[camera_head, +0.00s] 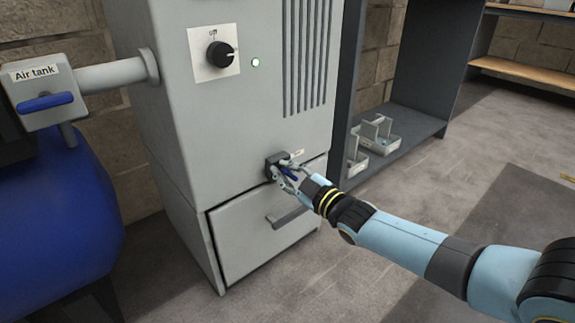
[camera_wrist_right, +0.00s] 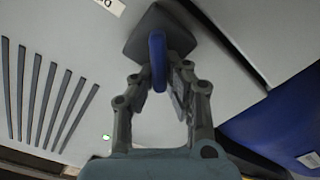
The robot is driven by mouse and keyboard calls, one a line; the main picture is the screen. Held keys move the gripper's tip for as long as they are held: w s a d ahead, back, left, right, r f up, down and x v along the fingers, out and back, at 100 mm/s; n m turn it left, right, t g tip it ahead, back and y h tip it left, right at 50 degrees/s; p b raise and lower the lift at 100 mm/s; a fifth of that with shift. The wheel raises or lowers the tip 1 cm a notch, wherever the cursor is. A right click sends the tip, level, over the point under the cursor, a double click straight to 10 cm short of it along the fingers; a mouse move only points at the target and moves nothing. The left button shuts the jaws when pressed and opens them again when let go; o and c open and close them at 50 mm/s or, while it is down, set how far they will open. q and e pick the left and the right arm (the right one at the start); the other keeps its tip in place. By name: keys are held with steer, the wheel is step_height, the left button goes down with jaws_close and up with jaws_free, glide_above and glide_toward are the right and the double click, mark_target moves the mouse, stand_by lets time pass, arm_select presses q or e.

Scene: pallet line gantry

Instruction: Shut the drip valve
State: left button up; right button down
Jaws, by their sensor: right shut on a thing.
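The drip valve (camera_head: 272,165) is a small dark block low on the front of the grey cabinet, just above its lower panel. Its blue lever (camera_wrist_right: 158,58) shows end-on in the right wrist view, in front of the dark valve body (camera_wrist_right: 140,38). My right gripper (camera_head: 285,174) reaches in from the right and is shut on the blue lever, with one finger on each side of it. The fingers hide part of the valve in the head view. A small label beside the valve is only partly readable. My left gripper is not in view.
A dark shelf (camera_head: 420,110) stands at right.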

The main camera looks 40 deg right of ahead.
steer(key=n, duration=0.4)
steer(key=shift+a+f+p, duration=0.3)
steer(key=shift+f, duration=0.1)
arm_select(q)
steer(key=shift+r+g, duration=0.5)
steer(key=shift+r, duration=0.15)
arm_select(e)
steer(key=n, duration=0.3)
steer(key=f+n, duration=0.1)
steer(key=n, duration=0.1)
steer(key=shift+s+a+n, duration=0.1)
steer(key=shift+n, duration=0.3)
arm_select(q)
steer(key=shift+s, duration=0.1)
arm_select(e)
steer(key=c, duration=1.3)
jaws_free()
steer(key=shift+c, duration=0.2)
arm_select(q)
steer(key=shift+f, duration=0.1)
arm_select(e)
steer(key=s+d, duration=0.1)
steer(key=s, duration=1.1)
